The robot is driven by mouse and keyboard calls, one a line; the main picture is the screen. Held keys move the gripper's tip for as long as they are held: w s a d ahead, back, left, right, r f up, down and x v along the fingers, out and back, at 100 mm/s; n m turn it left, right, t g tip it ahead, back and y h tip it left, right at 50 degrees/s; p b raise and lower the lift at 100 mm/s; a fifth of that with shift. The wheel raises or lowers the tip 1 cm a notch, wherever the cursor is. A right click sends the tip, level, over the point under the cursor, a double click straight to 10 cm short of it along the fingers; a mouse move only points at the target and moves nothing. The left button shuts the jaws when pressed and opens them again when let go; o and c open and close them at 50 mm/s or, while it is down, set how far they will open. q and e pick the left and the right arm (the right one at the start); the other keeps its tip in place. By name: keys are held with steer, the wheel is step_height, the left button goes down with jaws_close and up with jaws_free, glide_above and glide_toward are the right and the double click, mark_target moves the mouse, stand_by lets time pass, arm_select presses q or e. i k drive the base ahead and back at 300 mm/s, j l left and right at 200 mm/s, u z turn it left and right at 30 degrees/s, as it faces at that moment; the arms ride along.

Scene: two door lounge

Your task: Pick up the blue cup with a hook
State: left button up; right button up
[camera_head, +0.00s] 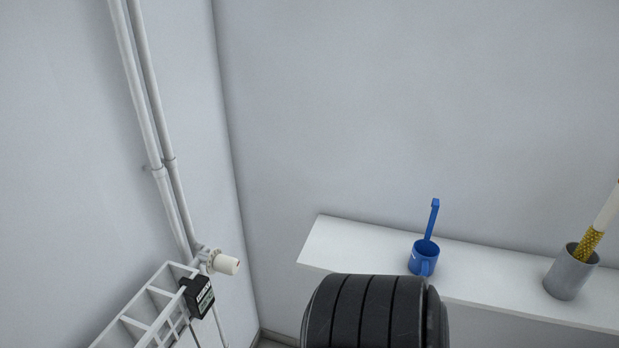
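The blue cup (421,261) stands upright on a white shelf (360,246) against the wall, right of centre. Neither of my grippers shows in the head view.
A grey cylindrical holder (569,273) with a yellow and white stick (594,236) stands further right on the shelf. A large black ribbed object (368,312) fills the bottom centre, before the shelf. At left are white pipes (156,130), a valve (224,264) and a radiator (150,305).

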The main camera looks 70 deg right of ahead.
mark_target(424, 254)
steer(key=z, duration=3.1)
